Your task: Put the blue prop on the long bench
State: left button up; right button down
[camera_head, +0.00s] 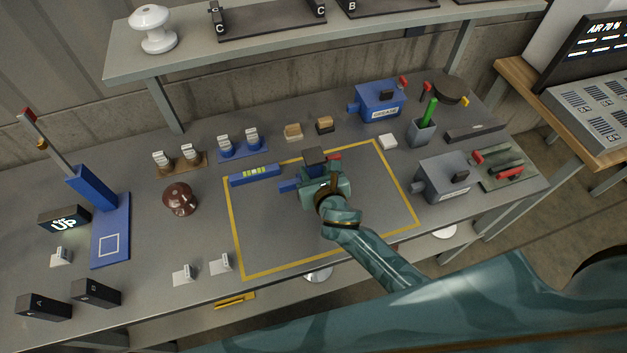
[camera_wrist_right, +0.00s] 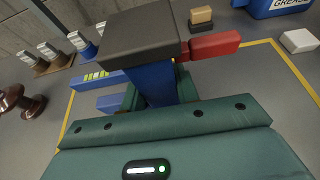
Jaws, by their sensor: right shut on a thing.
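The blue prop (camera_wrist_right: 152,82) is an upright blue block with a dark square cap, held in my right gripper. In the head view its dark cap (camera_head: 314,156) shows above the gripper, and most of its body is hidden. My right gripper (camera_head: 318,180) is shut on it, over the yellow-outlined area of the long bench (camera_head: 290,235). A red piece (camera_wrist_right: 212,45) sticks out to the right beside the cap, and a blue piece (camera_wrist_right: 112,103) to the left. I cannot tell whether the prop's lower end touches the bench. My left gripper is not in view.
A blue level-like bar (camera_head: 254,176) lies left of the gripper. A brown insulator (camera_head: 180,199), a blue stand (camera_head: 109,232), a blue grease box (camera_head: 380,101) and a grey box (camera_head: 442,177) stand around. The front of the outlined area is clear.

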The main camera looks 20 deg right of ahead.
notch_tip(320, 180, down, 3)
jog(key=shift+f+b, duration=0.15)
jog(key=shift+b, duration=0.7)
jog(key=shift+r, duration=0.2)
jog(key=shift+s+f, duration=0.1)
jog(key=shift+f, duration=0.05)
jog(key=c, duration=1)
grip_release()
jog(key=shift+c, duration=0.2)
jog(key=shift+s+r+p, duration=0.25)
jog(key=shift+r+p, duration=0.05)
jog(key=p+v, duration=0.2)
jog(key=v, duration=0.9)
jog(key=shift+s+p, duration=0.2)
jog(key=shift+p, duration=0.1)
